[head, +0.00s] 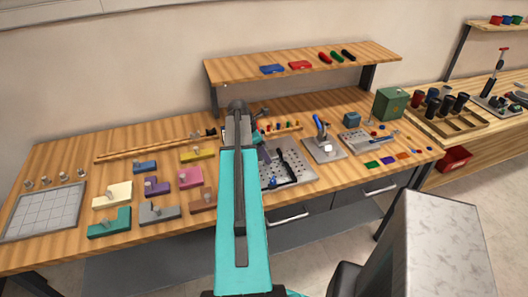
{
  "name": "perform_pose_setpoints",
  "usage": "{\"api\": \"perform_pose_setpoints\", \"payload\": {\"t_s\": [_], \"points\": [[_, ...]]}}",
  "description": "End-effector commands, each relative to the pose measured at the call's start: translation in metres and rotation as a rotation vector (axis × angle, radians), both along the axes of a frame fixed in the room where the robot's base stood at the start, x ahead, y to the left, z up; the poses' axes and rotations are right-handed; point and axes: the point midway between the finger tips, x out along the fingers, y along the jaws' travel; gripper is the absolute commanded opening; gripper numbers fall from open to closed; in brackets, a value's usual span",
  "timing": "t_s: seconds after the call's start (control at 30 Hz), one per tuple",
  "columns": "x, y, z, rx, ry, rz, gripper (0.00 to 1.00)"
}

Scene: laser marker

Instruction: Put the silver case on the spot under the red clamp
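A clamp with a red handle (503,59) stands upright on a grey base plate (488,103) on the far right bench. The spot under it is too small to make out. I cannot pick out the silver case with certainty. A small pale block (328,149) sits at the foot of a blue-handled clamp (319,126) on the main bench. My teal arm rises through the middle of the view, and its dark upper joint is over the main bench. I cannot make out my gripper or its fingers; the arm covers part of the bench behind it.
The main wooden bench (130,165) holds coloured blocks, a white grid plate (45,211), a perforated plate (300,160) and a green box (390,104). A raised shelf (230,73) runs along its back. Dark cups stand in a wooden rack (470,121) at right.

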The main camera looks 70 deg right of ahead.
Motion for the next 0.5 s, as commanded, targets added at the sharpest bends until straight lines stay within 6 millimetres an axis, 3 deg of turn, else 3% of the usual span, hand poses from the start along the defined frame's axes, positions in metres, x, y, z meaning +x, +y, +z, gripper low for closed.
{"api": "perform_pose_setpoints", "payload": {"t_s": [0.27, 0.5], "points": [[0.001, 0.000, 0.005, -0.001, -0.001, 0.000, 0.54], [0.006, 0.004, 0.020, -0.001, -0.001, -0.001, 0.54]]}}
